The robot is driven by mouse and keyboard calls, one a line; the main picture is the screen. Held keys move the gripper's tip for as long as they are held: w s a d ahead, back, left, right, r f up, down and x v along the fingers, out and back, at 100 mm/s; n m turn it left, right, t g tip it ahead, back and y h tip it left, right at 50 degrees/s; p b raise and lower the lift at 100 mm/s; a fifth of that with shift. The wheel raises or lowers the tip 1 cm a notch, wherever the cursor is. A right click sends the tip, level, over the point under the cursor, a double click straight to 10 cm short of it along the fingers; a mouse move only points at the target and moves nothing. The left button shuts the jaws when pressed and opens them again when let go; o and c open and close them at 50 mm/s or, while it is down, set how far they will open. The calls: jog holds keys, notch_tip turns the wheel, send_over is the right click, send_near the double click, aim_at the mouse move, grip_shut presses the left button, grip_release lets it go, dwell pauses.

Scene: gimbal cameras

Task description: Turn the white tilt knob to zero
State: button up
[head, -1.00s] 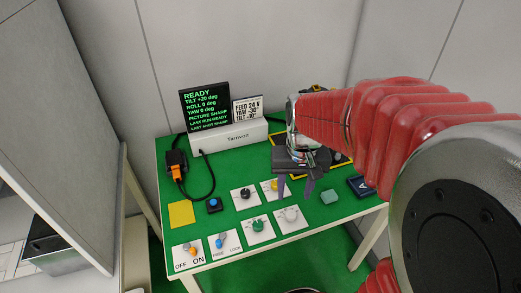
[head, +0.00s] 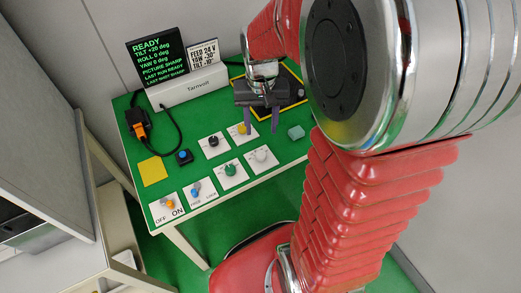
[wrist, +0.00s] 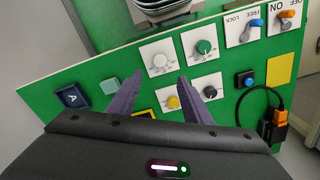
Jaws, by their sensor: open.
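The white tilt knob (head: 262,155) sits on a white square plate at the table's front right, beside the green knob (head: 230,170). In the wrist view the white knob (wrist: 160,62) shows just beyond and between the fingertips. My gripper (head: 262,130) is open and empty, with its purple fingers pointing down. It hangs above the panel by the yellow knob (head: 241,128), apart from the white knob. In the wrist view my gripper (wrist: 160,77) shows both fingers spread. The display (head: 158,60) reads READY, TILT +20 deg, ROLL 0 deg, YAW 0 deg.
A sign (head: 203,55) reads FEED 24 V, YAW -30, TILT -10. A black knob (head: 212,141), blue button (head: 183,156), orange switch (head: 169,203) and blue switch (head: 196,188) are nearby. A teal block (head: 296,132) lies right of the white knob. A dark block marked A (wrist: 72,96) also shows.

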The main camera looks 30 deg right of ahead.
aim_at(261, 154)
notch_tip(261, 154, down, 12)
jog(key=shift+f, duration=0.2)
dwell(0.4)
jog(key=shift+c, duration=0.6)
jog(key=c, duration=0.9)
jog(key=shift+c, duration=0.2)
